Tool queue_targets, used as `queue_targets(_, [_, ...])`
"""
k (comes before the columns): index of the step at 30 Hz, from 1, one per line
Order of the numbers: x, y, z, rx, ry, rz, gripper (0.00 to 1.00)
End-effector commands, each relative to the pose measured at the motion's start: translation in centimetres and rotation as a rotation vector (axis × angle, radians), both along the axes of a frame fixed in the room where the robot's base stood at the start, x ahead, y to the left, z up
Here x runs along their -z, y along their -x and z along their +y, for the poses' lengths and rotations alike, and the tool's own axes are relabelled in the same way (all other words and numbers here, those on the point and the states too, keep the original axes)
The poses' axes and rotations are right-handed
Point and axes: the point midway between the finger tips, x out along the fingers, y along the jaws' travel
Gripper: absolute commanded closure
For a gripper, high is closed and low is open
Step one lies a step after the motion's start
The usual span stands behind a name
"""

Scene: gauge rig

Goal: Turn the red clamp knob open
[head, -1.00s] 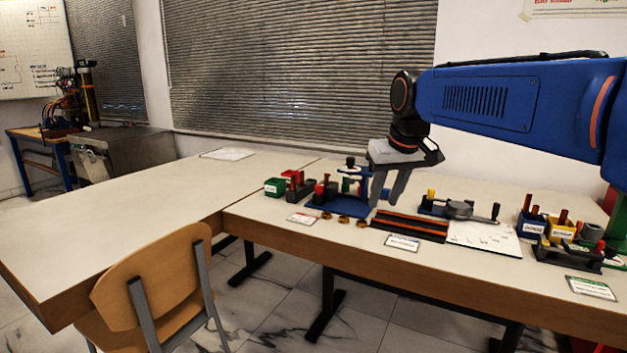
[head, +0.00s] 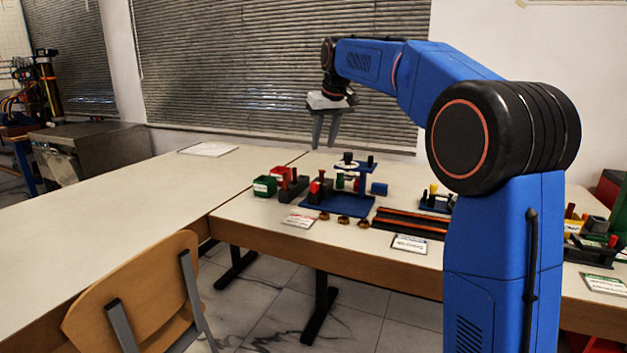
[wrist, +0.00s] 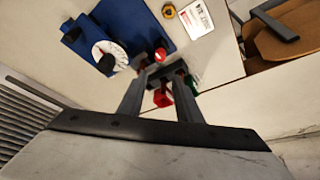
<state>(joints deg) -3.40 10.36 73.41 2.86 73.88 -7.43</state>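The blue gauge rig (head: 340,207) stands on the table with a post and a round dial (head: 347,160). A small red knob (head: 315,187) sits at the left of its base; it also shows in the wrist view (wrist: 160,55), just beyond my fingertips. The dial's white face (wrist: 108,55) shows to the left in the wrist view. My gripper (head: 325,146) hangs above the rig, fingers pointing down, apart from it. In the wrist view my gripper (wrist: 162,70) is open, with nothing held between its fingers.
A green bin (head: 264,186), a red bin (head: 280,172) and a dark block with a red peg (head: 293,186) stand left of the rig. Brass pieces (head: 343,220) and a label card (head: 299,221) lie in front. The left table is mostly clear.

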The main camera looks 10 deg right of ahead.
Motion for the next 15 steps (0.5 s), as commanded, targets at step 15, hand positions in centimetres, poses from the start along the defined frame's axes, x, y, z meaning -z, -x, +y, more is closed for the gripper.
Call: queue_targets(15, [8.2, -3.2, 0.6, 0.0, 0.001, 0.003, 0.68])
